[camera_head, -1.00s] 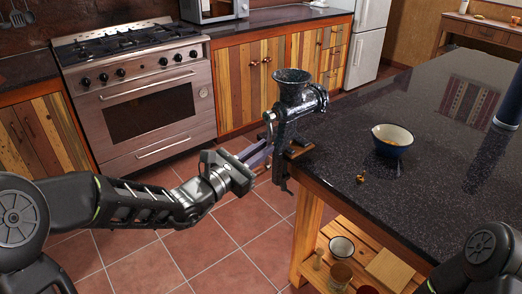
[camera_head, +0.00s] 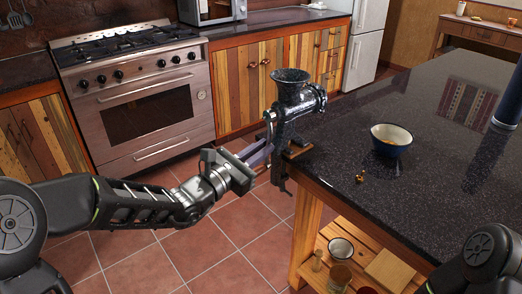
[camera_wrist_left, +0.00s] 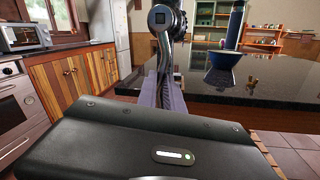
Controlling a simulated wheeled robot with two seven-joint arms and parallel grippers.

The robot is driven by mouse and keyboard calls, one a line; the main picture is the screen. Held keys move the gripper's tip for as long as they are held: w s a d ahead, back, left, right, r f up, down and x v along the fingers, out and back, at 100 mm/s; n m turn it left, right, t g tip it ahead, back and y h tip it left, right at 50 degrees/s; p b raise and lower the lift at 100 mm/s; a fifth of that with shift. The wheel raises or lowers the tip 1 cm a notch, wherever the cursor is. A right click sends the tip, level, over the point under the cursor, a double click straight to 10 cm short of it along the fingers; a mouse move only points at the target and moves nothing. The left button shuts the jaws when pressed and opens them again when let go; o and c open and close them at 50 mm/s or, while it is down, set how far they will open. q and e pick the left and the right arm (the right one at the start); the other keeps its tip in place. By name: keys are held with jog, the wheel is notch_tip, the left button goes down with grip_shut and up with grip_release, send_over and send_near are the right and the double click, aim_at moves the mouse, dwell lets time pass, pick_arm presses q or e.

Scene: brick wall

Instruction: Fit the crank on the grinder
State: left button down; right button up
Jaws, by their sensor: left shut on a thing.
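The dark speckled grinder (camera_head: 292,97) stands upright, clamped at the near left corner of the counter, its funnel on top. My left gripper (camera_head: 265,150) is just left of the grinder, shut on the crank (camera_head: 270,118), whose metal arm rises beside the grinder's body. In the left wrist view the crank's upper end (camera_wrist_left: 161,18) shows a square mark and lies in front of the grinder, between the gripper's fingers (camera_wrist_left: 163,95) and the funnel side. I cannot tell whether the crank touches the grinder. My right gripper is out of view.
The dark stone counter (camera_head: 430,140) holds a blue bowl (camera_head: 391,139) and a few crumbs (camera_head: 360,177). A shelf below holds a white bowl (camera_head: 341,248), jars and a board. Open tiled floor lies left, before the stove (camera_head: 135,95).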

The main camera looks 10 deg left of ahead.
pick_arm(q)
jog(key=shift+r+b, duration=0.15)
jog(key=shift+b, duration=0.25)
dwell(0.8)
jog(key=c, duration=1.4)
grip_release()
jog(key=shift+d, duration=0.1)
jog(key=shift+c, duration=0.4)
jog(key=shift+s+a+f, duration=0.2)
jog(key=shift+s+a, duration=0.2)
jog(key=shift+s, duration=0.05)
jog(key=v, duration=0.4)
jog(key=shift+s+a, duration=0.15)
jog(key=shift+s, duration=0.2)
